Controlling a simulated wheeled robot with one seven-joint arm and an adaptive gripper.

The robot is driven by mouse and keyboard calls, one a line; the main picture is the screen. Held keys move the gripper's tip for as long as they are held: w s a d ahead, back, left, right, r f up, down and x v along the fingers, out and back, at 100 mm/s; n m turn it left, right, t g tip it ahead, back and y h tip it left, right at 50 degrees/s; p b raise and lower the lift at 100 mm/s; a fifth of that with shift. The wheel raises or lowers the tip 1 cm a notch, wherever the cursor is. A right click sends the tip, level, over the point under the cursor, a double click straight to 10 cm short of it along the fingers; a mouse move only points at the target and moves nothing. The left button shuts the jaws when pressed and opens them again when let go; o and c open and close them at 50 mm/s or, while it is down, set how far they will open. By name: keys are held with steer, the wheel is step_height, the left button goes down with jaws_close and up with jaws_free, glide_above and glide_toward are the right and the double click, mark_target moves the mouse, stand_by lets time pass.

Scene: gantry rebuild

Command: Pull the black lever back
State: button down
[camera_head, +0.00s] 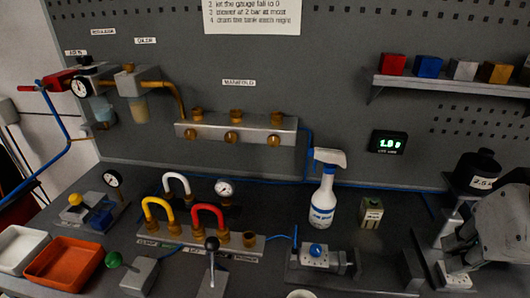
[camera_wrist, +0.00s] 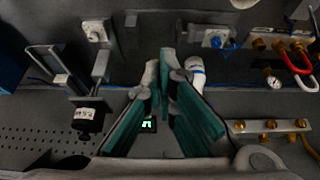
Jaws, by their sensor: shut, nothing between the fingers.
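The black lever (camera_head: 211,244) is a black round knob on a thin metal shaft. It rises from a small grey base (camera_head: 212,281) at the front of the bench in the head view, close to upright. I cannot make it out in the wrist view. My gripper (camera_wrist: 166,58) shows in the wrist view with teal-sided fingers, tips together and nothing between them. In the head view, a grey part of my arm (camera_head: 503,225) is at the right edge, well to the right of the lever and apart from it.
A green-knobbed lever (camera_head: 113,259) stands left of the black lever. Behind are red (camera_head: 208,211) and yellow (camera_head: 158,210) hoses on a manifold block. To the right are a blue-knobbed valve (camera_head: 316,250), a spray bottle (camera_head: 323,198) and a black weight (camera_head: 478,172).

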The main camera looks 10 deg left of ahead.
steer(key=w+a+f+n+g+y+b, duration=0.1)
steer(key=w+a+n, duration=0.3)
steer(key=a, duration=0.5)
steer(key=w+a+f+n+g, duration=0.1)
steer(key=w+a+g, duration=0.1)
steer(key=w+a, duration=0.55)
steer(key=w+a+f+n+g+y+b, duration=0.1)
steer(key=w+a+n, duration=0.25)
steer(key=a, duration=0.55)
steer(key=w+a+f+n+g+y, duration=0.1)
steer(key=a+f+n+g, duration=0.2)
steer(key=a, duration=1.1)
steer(key=m+p, duration=0.1)
steer(key=p, duration=0.1)
glide_above(212, 263)
steer(key=w+a, duration=0.3)
steer(key=w, duration=0.2)
step_height(212, 263, down, 10)
steer(key=shift+w+d, duration=0.1)
steer(key=shift+r, duration=0.1)
